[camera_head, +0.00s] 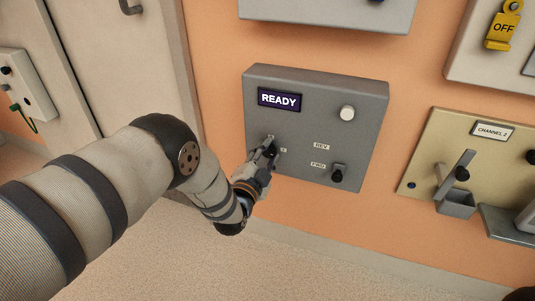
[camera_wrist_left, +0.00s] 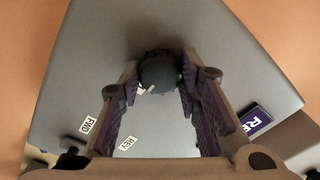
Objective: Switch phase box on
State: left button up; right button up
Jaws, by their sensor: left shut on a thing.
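The grey phase box (camera_head: 312,118) is on the orange wall. Its dark display (camera_head: 279,99) reads READY, and the display's edge also shows in the left wrist view (camera_wrist_left: 255,120). My left gripper (camera_head: 268,148) is at the box's lower left, shut on a dark round knob (camera_wrist_left: 160,73). The knob sits between the two fingers in the left wrist view and is mostly hidden in the head view. A small pale label (camera_head: 283,150) is beside it. My right gripper is not in view.
The box also has a white round button (camera_head: 347,113), REV (camera_head: 321,146) and FWD (camera_head: 318,164) labels and a black switch (camera_head: 338,175). A tan CHANNEL 2 panel (camera_head: 425,160) with a lever is to the right. A yellow OFF tag (camera_head: 503,30) hangs above it.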

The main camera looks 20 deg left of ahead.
pick_arm(q)
jog(key=o, duration=1.1)
jog(key=shift+o, duration=0.2)
jog(key=s, duration=1.2)
jog(key=shift+a, duration=0.25)
